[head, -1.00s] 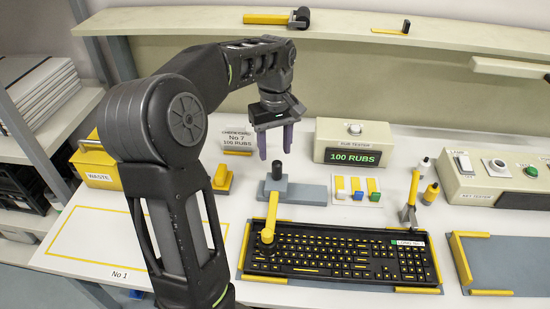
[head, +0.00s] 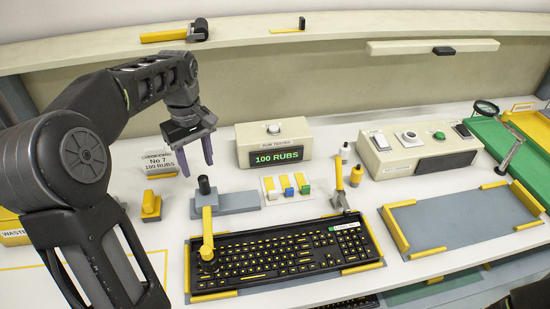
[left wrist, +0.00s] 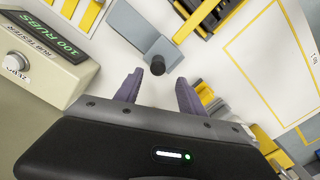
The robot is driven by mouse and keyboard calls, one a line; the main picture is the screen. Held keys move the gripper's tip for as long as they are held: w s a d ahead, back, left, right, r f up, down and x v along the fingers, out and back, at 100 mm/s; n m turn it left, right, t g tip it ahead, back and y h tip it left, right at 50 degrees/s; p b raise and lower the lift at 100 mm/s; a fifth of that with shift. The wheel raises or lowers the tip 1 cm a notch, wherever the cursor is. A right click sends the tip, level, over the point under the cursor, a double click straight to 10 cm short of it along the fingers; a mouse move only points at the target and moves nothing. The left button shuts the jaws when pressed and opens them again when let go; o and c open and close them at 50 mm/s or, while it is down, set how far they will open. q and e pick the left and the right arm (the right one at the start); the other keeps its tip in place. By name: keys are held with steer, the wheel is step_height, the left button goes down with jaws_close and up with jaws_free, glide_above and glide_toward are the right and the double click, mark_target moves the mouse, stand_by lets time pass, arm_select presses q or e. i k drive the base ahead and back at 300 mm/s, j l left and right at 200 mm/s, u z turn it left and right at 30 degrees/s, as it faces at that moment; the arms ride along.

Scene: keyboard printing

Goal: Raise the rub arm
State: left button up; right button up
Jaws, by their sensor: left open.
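My left gripper (head: 198,168) is open and empty, pointing down just above and behind the post. In the left wrist view the black cap (left wrist: 158,66) shows just beyond and between the open purple fingers (left wrist: 157,85). My right gripper is not seen.
The rub tester (head: 275,140) reads 100 RUBS behind the base. A yellow-handled tool (head: 340,188) rises behind the keyboard. An empty grey mat (head: 455,220) lies right.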

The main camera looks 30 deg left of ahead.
mark_target(209, 259)
steer(key=k, duration=1.5)
